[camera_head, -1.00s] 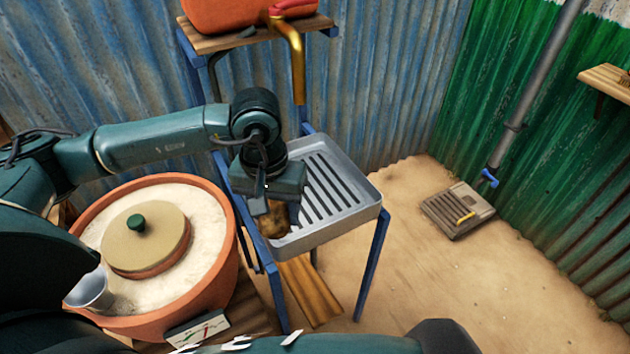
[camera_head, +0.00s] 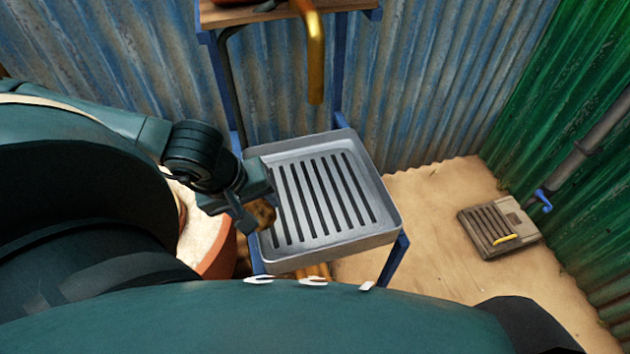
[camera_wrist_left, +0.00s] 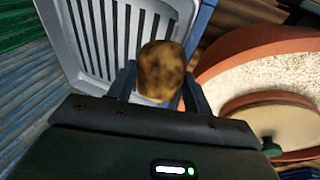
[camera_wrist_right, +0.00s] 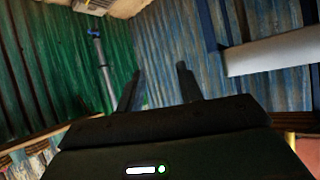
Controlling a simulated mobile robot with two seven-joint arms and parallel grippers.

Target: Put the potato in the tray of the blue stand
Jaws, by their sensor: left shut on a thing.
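The potato (camera_wrist_left: 161,70) is brown with dark blotches. My left gripper (camera_wrist_left: 155,88) is shut on it, with one finger on each side. In the head view the potato (camera_head: 263,213) shows partly behind my left gripper (camera_head: 252,208), at the left edge of the tray. The grey slotted metal tray (camera_head: 355,229) sits on the blue stand (camera_head: 393,259) and is empty. In the left wrist view the tray (camera_wrist_left: 187,12) lies beyond the potato. I cannot tell if the potato touches the rim. My right gripper (camera_wrist_right: 158,88) is open, with nothing between its fingers.
A terracotta pot (camera_head: 219,253) stands left of the tray, mostly hidden by my arm; its lid (camera_wrist_left: 268,112) shows in the left wrist view. A brass spout (camera_head: 316,60) hangs above the tray's back. A floor drain (camera_head: 497,228) lies at right on open sandy ground.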

